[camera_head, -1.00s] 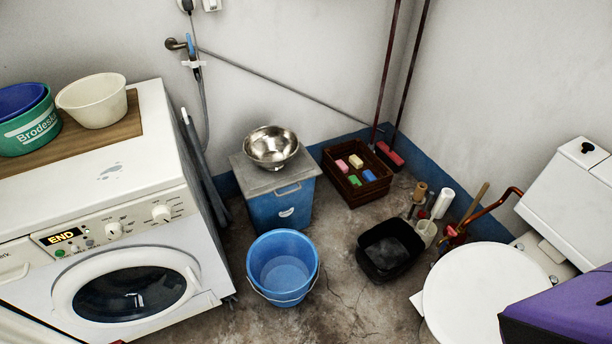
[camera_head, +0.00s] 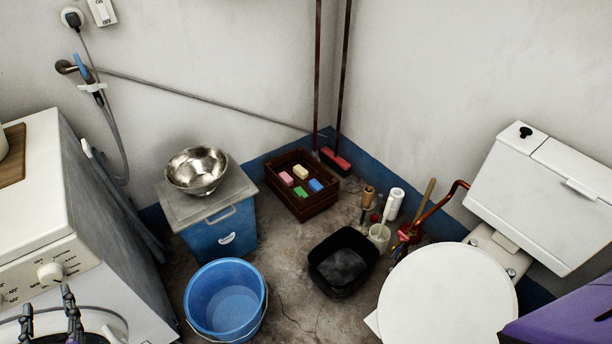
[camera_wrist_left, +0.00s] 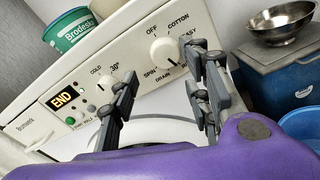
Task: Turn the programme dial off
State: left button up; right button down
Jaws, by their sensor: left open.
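The programme dial is a white round knob on the washing machine's sloping front panel, at the left edge in the head view (camera_head: 50,272). My left gripper (camera_head: 48,314) is open and empty, in front of the panel and below the dial. In the left wrist view its dark fingers (camera_wrist_left: 160,74) stand apart, one on each side of the dial's lower area, with no clear contact. My right gripper is out of view.
The washing machine (camera_wrist_left: 140,22) also has a temperature knob (camera_wrist_left: 105,82) and a lit END display (camera_wrist_left: 62,99). A blue bucket (camera_head: 225,300) and a blue cabinet with a steel bowl (camera_head: 197,170) stand to its right. A toilet (camera_head: 450,295) is at the right.

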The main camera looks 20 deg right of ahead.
aim_at(48, 281)
pick_arm(q)
jog(key=x, duration=0.5)
jog(key=shift+w+d, duration=0.1)
jog(key=shift+w, duration=0.55)
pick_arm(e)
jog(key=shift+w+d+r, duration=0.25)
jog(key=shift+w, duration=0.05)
pick_arm(q)
jog(key=shift+c, duration=0.5)
jog(key=c, duration=0.9)
jog(key=shift+c, duration=0.2)
